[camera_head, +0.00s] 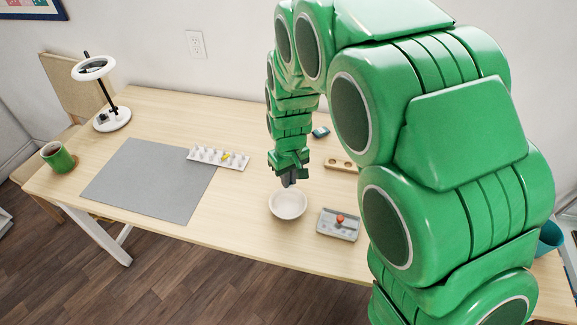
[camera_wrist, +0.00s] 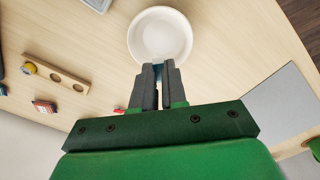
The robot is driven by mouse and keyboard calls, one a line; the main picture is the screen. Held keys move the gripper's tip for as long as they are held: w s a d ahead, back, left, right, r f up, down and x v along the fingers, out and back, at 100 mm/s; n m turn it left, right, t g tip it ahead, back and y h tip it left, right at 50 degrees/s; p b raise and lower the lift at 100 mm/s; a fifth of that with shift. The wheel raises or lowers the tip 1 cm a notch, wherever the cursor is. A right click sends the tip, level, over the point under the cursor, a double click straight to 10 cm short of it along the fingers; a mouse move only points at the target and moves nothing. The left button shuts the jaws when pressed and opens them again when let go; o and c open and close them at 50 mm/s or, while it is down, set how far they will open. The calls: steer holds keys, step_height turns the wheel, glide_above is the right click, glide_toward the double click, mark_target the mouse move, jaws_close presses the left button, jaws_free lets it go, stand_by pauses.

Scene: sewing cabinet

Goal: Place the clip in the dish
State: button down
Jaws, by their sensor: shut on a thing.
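The dish is a round white bowl (camera_head: 288,205) on the table, near its front edge. In the wrist view the dish (camera_wrist: 160,38) lies just beyond my fingertips and looks empty. My gripper (camera_head: 289,182) points down at the back rim of the dish; its height above the rim is hard to tell. In the wrist view my gripper (camera_wrist: 158,75) is shut on a small teal-blue thing, taken to be the clip (camera_wrist: 158,69). Only a sliver of it shows between the dark fingers. The clip is hidden in the head view.
A grey tray (camera_head: 338,233) with a red-topped item stands right of the dish. A wooden block with holes (camera_wrist: 72,83) lies behind it. A grey mat (camera_head: 150,185) and a white strip of small items (camera_head: 207,160) lie left. Bare table separates dish and mat.

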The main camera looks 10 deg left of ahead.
mark_target(289, 208)
steer(key=shift+f, duration=5.5)
steer(key=c, duration=1.1)
jaws_free()
steer(key=shift+r, duration=0.15)
step_height(289, 208, up, 7)
steer(key=shift+f, duration=0.15)
steer(key=shift+d, duration=0.1)
